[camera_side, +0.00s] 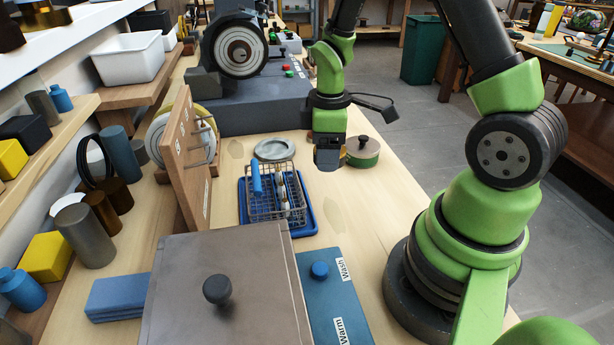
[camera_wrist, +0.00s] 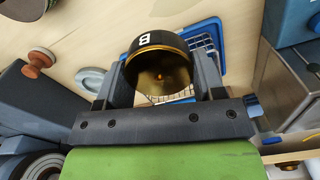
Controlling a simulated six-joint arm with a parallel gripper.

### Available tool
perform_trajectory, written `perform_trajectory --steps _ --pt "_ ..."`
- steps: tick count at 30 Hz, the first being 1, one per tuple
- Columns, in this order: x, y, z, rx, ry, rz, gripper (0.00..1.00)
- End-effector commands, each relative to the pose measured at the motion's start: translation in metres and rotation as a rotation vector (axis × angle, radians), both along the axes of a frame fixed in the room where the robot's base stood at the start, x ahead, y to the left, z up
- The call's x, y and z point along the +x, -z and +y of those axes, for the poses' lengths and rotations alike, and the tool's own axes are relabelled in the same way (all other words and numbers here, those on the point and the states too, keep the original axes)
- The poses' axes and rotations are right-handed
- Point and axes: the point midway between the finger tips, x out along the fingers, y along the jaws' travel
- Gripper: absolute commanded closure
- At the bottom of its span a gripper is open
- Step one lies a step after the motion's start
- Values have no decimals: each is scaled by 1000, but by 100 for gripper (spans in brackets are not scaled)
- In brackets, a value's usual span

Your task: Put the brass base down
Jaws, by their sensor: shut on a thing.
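My gripper (camera_side: 328,160) is above the wooden bench, close to the right of the blue tray (camera_side: 310,230) with a wire basket in the side view. In the wrist view my gripper (camera_wrist: 163,85) is shut on the brass base (camera_wrist: 160,72), a hollow brass cup with a black band marked with a light character. One finger is on each side of it, and its open end faces the wrist camera. The base is not clearly visible in the side view. In the wrist view the blue tray (camera_wrist: 212,38) lies behind the base, partly hidden by it.
A grey round dish (camera_side: 274,149) and a green tin with a brown lid (camera_side: 362,152) stand near my gripper. An upright wooden board (camera_side: 186,165) is left of the tray. A large lidded box (camera_side: 225,290) is in front. Bare bench (camera_side: 375,215) lies to the right.

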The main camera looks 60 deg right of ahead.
Motion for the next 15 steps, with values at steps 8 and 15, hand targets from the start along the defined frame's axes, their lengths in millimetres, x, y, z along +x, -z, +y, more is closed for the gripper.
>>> perform_trajectory --steps 8,15 --pt "17 -49 52 -1 320 -7 78" --pt "18 -74 80 0 513 -4 78"
